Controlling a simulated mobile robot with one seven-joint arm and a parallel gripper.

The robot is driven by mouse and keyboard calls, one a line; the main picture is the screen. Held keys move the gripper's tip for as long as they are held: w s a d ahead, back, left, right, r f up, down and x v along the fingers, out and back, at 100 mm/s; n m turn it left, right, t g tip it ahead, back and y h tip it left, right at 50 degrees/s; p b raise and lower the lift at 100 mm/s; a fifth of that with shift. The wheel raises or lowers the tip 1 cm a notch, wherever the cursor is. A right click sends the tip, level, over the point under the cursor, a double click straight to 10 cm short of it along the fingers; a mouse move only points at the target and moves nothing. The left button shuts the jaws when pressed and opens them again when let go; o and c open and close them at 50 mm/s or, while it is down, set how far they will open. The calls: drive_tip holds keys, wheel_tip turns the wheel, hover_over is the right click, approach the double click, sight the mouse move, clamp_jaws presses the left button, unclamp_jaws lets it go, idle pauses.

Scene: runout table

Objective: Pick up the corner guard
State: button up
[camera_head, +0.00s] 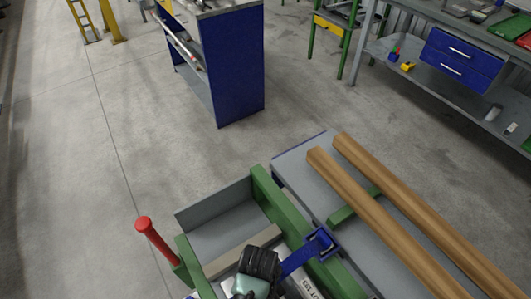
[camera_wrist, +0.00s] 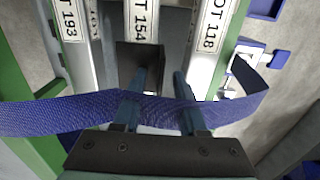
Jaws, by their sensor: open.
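A dark, flat-faced piece (camera_wrist: 138,60), which looks like the corner guard, lies over the labelled bars in the wrist view, just beyond my left finger. My gripper (camera_wrist: 160,78) is open, its two fingers apart with nothing seen held between them. The left finger overlaps the lower part of the dark piece; I cannot tell whether they touch. A blue strap (camera_wrist: 50,117) crosses the view at the fingers. In the head view my dark gripper body is over the green-framed rack, and the guard cannot be made out there.
Bars with LOT labels (camera_wrist: 207,40) lie in the rack between green posts (camera_head: 277,205). A blue strap buckle (camera_head: 320,242) sits at the rack's right side. Two wooden beams (camera_head: 385,220) lie on the table to the right. A red-topped post (camera_head: 144,226) stands at left.

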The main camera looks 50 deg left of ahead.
clamp_jaws()
drive_tip(key=shift+r, duration=0.1)
idle(0.3)
